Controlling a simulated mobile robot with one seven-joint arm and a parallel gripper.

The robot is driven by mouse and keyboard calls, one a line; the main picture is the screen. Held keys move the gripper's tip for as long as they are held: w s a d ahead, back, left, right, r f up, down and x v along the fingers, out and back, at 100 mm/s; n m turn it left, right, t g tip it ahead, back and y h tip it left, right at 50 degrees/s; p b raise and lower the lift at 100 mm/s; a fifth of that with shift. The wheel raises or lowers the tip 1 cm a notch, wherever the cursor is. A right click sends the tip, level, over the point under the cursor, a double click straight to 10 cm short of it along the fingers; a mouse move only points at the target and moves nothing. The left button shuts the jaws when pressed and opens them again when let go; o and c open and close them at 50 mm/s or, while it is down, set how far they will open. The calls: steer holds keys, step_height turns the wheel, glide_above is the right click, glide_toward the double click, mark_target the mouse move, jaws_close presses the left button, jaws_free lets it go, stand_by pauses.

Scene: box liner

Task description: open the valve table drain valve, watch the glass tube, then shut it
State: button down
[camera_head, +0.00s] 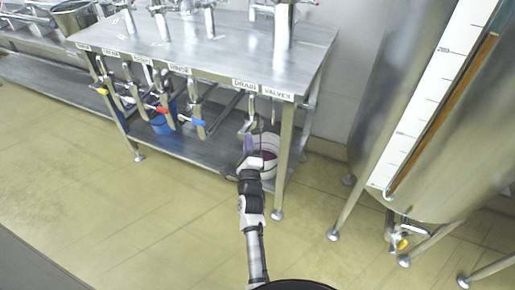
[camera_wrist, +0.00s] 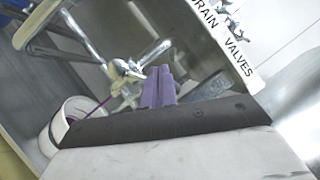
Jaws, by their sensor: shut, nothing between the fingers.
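The drain valve (camera_head: 249,115) hangs under the table's front edge below the DRAIN label (camera_head: 245,85). Its metal body (camera_wrist: 125,70) is close in front of my fingers in the wrist view. My gripper (camera_head: 248,143) has purple fingers, which are pressed together and empty in the wrist view (camera_wrist: 159,84). They are at or just below the valve; I cannot tell whether they touch it. A thin purple stream runs from the valve area down to a white bucket (camera_head: 270,142), also seen in the wrist view (camera_wrist: 60,125). The glass tube (camera_head: 442,115) on the tank shows an amber column beside a white scale.
The steel valve table (camera_head: 225,55) carries several taps on top. Other valves with yellow, red and blue handles hang to the left. A blue bucket (camera_head: 163,122) stands on the lower shelf. The tank (camera_head: 465,150) stands at right. The floor in front is clear.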

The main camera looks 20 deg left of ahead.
steer(key=s+d+f+m+t+h+b, duration=0.2)
steer(key=s+d+f+m+h, duration=0.2)
steer(key=d+f+m, duration=0.5)
steer(key=w+a+r+p, duration=0.5)
steer(key=w+a+r, duration=0.1)
steer(key=w, duration=0.2)
